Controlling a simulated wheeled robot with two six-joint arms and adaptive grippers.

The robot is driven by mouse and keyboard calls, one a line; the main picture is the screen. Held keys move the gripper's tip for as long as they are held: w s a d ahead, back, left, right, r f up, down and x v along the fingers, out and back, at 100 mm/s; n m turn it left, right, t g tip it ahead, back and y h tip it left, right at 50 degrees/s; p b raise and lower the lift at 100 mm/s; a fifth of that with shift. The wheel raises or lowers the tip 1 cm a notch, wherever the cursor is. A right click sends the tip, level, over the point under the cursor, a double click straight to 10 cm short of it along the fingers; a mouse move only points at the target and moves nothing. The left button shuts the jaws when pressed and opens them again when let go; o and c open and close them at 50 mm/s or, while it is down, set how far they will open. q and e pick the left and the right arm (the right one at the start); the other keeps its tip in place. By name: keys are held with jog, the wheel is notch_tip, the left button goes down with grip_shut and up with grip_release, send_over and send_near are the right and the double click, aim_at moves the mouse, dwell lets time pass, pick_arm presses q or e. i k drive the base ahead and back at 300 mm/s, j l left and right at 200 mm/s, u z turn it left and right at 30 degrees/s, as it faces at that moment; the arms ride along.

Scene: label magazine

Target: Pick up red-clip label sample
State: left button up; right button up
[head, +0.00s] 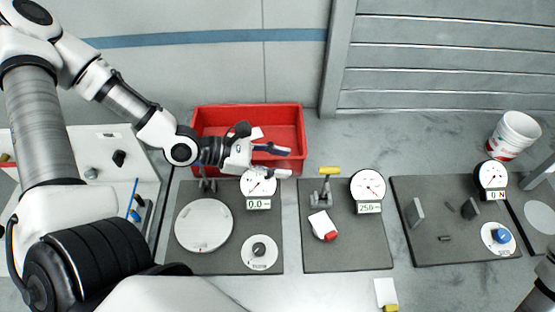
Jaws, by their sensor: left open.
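The red-clip label sample (320,222) is a small white piece with a red clip at its lower right end. It lies on the middle dark grey plate (349,255), below a small metal fixture with a yellow bar (329,170). My left gripper (286,162) is open and points right. In the picture it is over the front part of the red bin, up and left of the sample and apart from it. I see nothing between its fingers. My right gripper is not in view.
The red bin (298,128) stands at the back. A left plate holds a round disc (203,225) and a dial reading 0.0. A right plate carries blocks and a blue knob (501,236). A yellow-clip label (385,292) lies near the front. A white bucket (514,132) stands far right.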

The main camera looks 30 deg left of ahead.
aim_at(324, 228)
jog(key=k+l, duration=0.75)
jog(key=k, duration=0.15)
